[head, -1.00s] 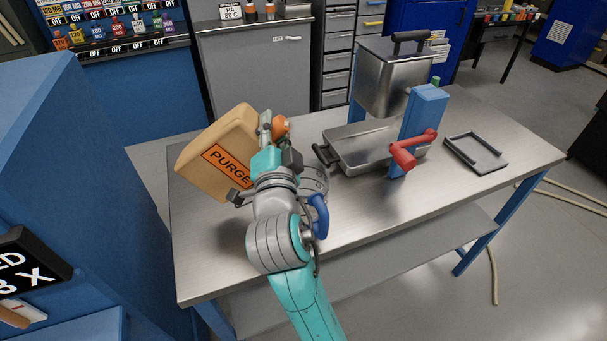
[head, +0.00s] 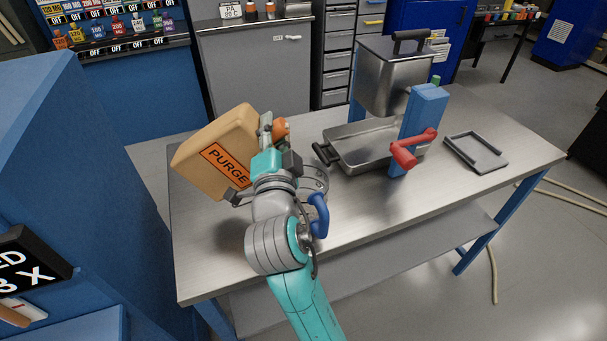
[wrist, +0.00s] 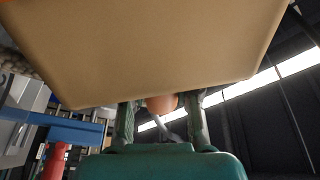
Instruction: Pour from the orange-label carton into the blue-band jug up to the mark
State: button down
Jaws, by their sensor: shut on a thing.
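The tan carton (head: 200,135) with an orange PURGE label (head: 226,162) is held tilted above the left part of the bench. It fills the upper wrist view (wrist: 150,50). My gripper (head: 271,130) is shut on the carton at its right side; in the wrist view its two fingers (wrist: 160,122) reach up to the carton around a rounded orange part. A jug (head: 316,181) with a blue handle (head: 320,215) stands on the bench just right of my wrist, mostly hidden by my arm. Its band, mark, contents and any stream are not visible.
A metal tray (head: 345,160) lies under a steel hopper (head: 385,85) on a blue stand with a red handle (head: 405,153). A dark shallow tray (head: 477,152) is at the bench's right. The bench (head: 400,215) front is clear. A blue cabinet (head: 60,150) stands close at left.

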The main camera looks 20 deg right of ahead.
jog(key=shift+a+f+m+h+p, duration=0.1)
jog(key=shift+f+m+h+p, duration=0.25)
jog(key=shift+m, duration=0.55)
jog(key=shift+f+m+h+p, duration=0.15)
jog(key=shift+m+p, duration=0.3)
jog(key=shift+m, duration=0.45)
dwell(3.5)
